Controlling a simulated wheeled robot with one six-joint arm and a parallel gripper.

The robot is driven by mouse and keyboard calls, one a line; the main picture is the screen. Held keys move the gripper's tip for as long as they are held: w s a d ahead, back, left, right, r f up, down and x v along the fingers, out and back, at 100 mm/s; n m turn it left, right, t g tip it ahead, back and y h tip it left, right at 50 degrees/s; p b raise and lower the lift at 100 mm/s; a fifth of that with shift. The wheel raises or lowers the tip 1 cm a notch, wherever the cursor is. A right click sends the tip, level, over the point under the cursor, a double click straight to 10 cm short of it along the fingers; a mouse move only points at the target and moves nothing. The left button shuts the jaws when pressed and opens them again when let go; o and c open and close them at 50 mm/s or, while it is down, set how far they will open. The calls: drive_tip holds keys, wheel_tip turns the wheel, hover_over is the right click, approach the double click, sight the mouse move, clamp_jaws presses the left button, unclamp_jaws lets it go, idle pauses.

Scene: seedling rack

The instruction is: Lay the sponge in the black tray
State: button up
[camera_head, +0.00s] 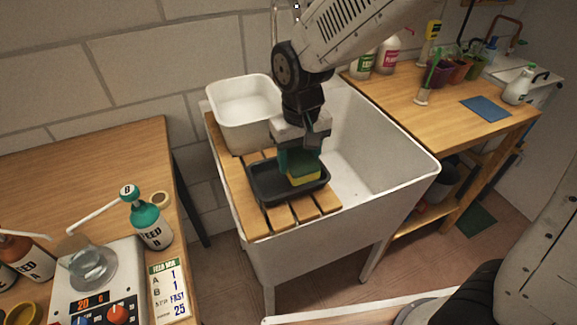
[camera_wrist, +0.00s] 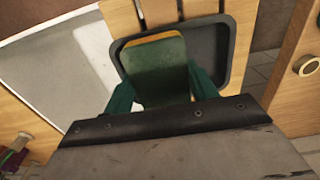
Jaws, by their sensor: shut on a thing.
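The sponge (camera_head: 304,175) is yellow with a green face. My gripper (camera_head: 299,160) points down and is shut on it. In the wrist view the sponge's green side (camera_wrist: 158,72) sits between the two green fingers of my gripper (camera_wrist: 160,88), with a yellow strip along its far edge. The black tray (camera_head: 262,189) is shallow and rests on the wooden slats over the sink. The sponge is over or within the tray; I cannot tell whether it touches the floor of it. The tray's rim also shows in the wrist view (camera_wrist: 231,45).
A white basin (camera_head: 240,135) stands on the slats behind the tray. The white sink (camera_head: 385,150) is open to the right. A left bench (camera_head: 90,170) holds bottles and a scale (camera_head: 95,285); a right bench holds bottles, potted plants and a blue mat (camera_head: 486,108).

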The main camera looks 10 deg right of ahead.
sight(289, 182)
drive_tip(key=shift+w+a+f, duration=0.1)
drive_tip(key=shift+w+a, duration=0.15)
drive_tip(key=shift+a, duration=0.35)
drive_tip(key=shift+w+a+f, duration=0.1)
drive_tip(key=shift+w+a, duration=0.1)
drive_tip(key=shift+a, duration=0.35)
drive_tip(key=shift+f, duration=1.65)
drive_tip(key=shift+f, duration=0.1)
drive_tip(key=shift+f, duration=0.5)
drive_tip(key=o, duration=1)
wheel_tip(289, 182, up, 13)
drive_tip(key=shift+r, duration=0.15)
